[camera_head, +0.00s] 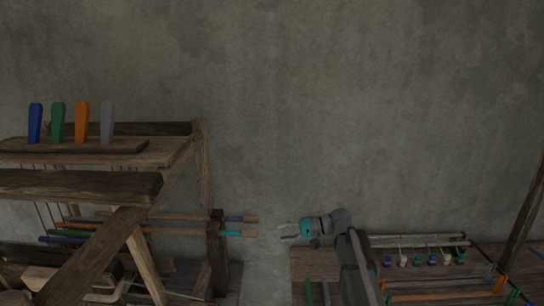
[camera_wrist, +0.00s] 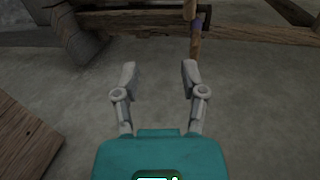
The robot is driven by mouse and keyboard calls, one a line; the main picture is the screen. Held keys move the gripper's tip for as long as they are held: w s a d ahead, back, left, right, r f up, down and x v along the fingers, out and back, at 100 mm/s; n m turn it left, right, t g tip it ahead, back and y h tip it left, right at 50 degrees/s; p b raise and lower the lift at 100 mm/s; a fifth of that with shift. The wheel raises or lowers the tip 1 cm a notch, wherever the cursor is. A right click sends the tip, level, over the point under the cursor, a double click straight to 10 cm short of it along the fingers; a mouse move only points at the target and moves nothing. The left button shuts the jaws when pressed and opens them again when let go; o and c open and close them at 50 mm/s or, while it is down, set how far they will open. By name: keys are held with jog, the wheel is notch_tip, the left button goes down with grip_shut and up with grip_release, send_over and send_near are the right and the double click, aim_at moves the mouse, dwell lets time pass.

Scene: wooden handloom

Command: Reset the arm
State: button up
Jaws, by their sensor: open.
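My gripper (camera_head: 288,231) is at the end of my arm in the head view, near the left edge of the right-hand table and pointing left toward the loom. In the wrist view my gripper (camera_wrist: 160,75) shows two grey fingers spread apart with nothing between them. Bare grey floor lies beyond the fingertips. The wooden handloom (camera_head: 165,150) stands on the left in the head view, with a gap between it and my gripper. Loom beams (camera_wrist: 255,33) cross the top of the wrist view.
Blue, green, orange and grey upright pieces (camera_head: 82,122) stand on the loom's top shelf. Rods with purple and teal ends (camera_head: 240,233) stick out toward my gripper. The right-hand table (camera_head: 305,262) holds a rack with several small coloured spools (camera_head: 418,261). The wall behind is bare.

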jog(key=s+d+f+h+p, duration=0.1)
jog(key=s+f+h+p, duration=0.1)
jog(key=s+f+h, duration=0.3)
jog(key=s+d+h+p, duration=0.2)
jog(key=s+p, duration=0.1)
jog(key=s, duration=0.4)
jog(key=s+d+h+p, duration=0.3)
jog(key=s+d+h, duration=0.5)
jog(key=s+d, duration=0.1)
jog(key=shift+s+d+n+g+p, duration=0.15)
jog(key=shift+s+n+g+p, duration=0.2)
jog(key=shift+s, duration=0.45)
jog(key=shift+s, duration=0.15)
